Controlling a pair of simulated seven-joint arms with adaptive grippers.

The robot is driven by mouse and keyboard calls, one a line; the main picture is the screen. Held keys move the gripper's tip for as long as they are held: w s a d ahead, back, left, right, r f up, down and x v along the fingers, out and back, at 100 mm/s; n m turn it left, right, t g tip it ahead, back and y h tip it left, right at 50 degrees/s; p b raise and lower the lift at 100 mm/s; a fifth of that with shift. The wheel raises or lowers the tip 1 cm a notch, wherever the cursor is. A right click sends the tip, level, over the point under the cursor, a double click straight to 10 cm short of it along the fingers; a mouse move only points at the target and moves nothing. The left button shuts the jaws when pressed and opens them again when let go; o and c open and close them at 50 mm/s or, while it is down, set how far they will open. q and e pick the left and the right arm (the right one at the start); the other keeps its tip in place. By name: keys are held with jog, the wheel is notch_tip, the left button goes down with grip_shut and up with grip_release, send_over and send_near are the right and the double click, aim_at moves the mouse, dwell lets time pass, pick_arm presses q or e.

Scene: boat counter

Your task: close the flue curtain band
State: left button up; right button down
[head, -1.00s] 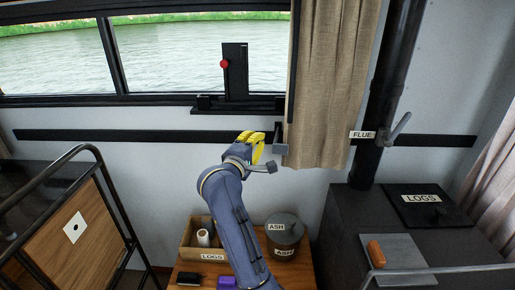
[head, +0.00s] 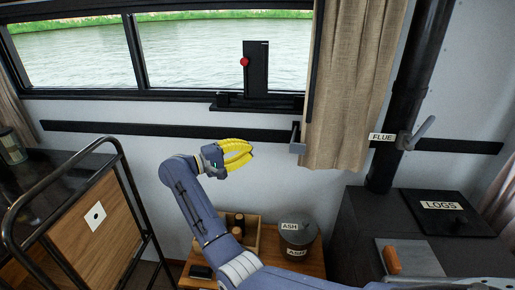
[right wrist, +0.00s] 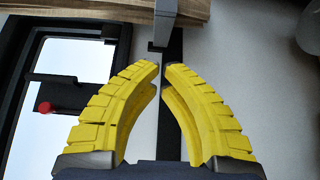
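The tan flue curtain (head: 345,85) hangs right of the window, beside the black flue pipe. A grey bracket-like piece, which looks like the curtain band (head: 297,138), sticks out at the curtain's left edge, on the dark wall rail. In the right wrist view the band (right wrist: 165,22) is at the top, beyond the fingertips, with the curtain (right wrist: 125,8) beside it. My right gripper (head: 252,151) has yellow fingers and is left of the band, apart from it. In the right wrist view its fingertips (right wrist: 162,67) are nearly together with nothing between them. My left gripper is not in view.
The flue pipe (head: 410,90) has a lever and a FLUE label. A dark stove top (head: 360,225) stands at lower right. An ash bin (head: 297,240) and a wooden box stand on a low table below. A railed wooden panel (head: 95,215) is at left. A red-knobbed fitting (head: 256,70) stands at the window.

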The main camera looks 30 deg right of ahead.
jog(key=s+d, duration=0.2)
jog(key=d, duration=1)
jog(key=shift+s, duration=0.1)
jog(key=shift+s+d, duration=0.75)
jog(key=shift+s, duration=0.25)
